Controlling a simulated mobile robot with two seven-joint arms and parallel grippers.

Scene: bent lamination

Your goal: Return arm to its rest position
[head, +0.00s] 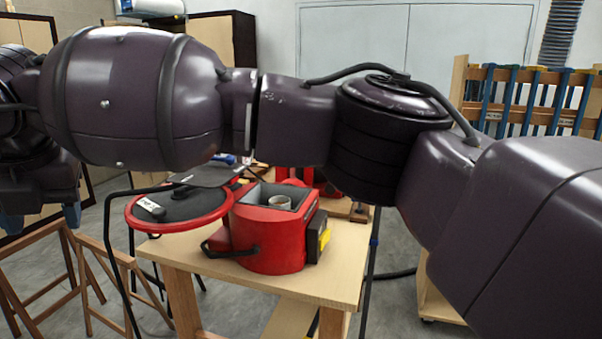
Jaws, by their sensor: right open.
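My right arm (293,117) comes in from the right and stretches across the whole upper part of the head view, close to the camera. Its wrist bends down at the left edge. My right gripper (41,217) hangs there, pointing down, with two blue fingertips wide apart and nothing seen between them. It is left of the wooden table (345,262) and apart from it. My left arm and left gripper are not in view.
A red machine (268,240) with a grey opening and a round red-rimmed lid (180,208) stands on the table, below my arm. Wooden trestles (65,270) stand at lower left. A rack with blue clamps (540,95) is at back right. My arm hides much of the background.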

